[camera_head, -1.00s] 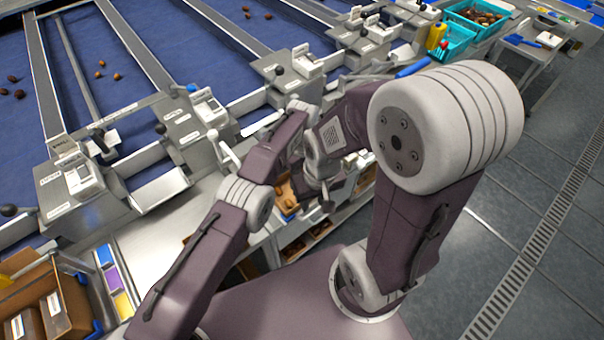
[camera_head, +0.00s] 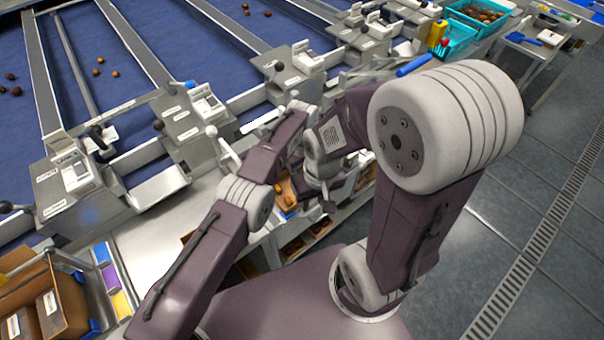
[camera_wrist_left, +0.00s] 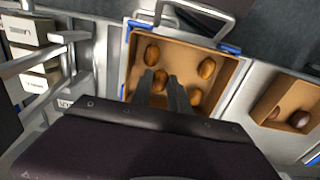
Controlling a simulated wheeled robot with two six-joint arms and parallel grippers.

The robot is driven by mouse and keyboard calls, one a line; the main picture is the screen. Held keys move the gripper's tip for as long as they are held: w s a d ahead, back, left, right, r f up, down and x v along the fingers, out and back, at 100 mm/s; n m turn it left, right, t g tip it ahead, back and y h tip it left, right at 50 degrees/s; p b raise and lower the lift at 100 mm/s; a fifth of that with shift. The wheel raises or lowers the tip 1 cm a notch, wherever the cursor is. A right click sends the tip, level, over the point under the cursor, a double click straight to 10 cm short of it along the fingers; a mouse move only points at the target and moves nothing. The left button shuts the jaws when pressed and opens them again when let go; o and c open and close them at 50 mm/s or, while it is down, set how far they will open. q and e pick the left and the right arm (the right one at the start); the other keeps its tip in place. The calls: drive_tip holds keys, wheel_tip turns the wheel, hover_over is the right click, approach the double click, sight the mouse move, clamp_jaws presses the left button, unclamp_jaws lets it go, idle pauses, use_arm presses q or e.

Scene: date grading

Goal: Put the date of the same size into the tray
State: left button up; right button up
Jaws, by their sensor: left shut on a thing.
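In the left wrist view my left gripper (camera_wrist_left: 162,88) is over a brown tray (camera_wrist_left: 232,80) with blue corner clips. Its fingers are shut on a brown date (camera_wrist_left: 160,77). Other amber-brown dates lie in this tray: one at the upper left (camera_wrist_left: 152,54), one at the right (camera_wrist_left: 207,68) and one below it (camera_wrist_left: 196,97). I cannot tell whether the held date touches the tray floor. In the head view the tray (camera_head: 281,186) is mostly hidden by my arms. My right gripper (camera_head: 326,203) points down close by; its finger opening does not show clearly.
A second tray (camera_wrist_left: 268,100) with darker dates stands to the right in the left wrist view. Blue sorting belts (camera_head: 140,35) carry scattered dates. Grey lever stations (camera_head: 195,115) line their front edge. A teal bin (camera_head: 462,38) of dates stands far right. An open cardboard box (camera_head: 70,290) stands lower left.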

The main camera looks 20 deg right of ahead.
use_arm(q)
drive_tip(key=shift+f+b, duration=0.45)
drive_tip(key=shift+f, duration=0.05)
idle(0.3)
drive_tip(key=o, duration=0.9)
drive_tip(key=shift+c, duration=0.2)
wheel_tip(320, 180, up, 3)
drive_tip(key=shift+r+p, duration=0.15)
drive_tip(key=shift+p, duration=0.15)
wheel_tip(320, 180, up, 6)
drive_tip(key=p, duration=0.6)
drive_tip(key=shift+r, duration=0.1)
drive_tip(key=shift+s, duration=0.1)
drive_tip(key=shift+f, duration=0.2)
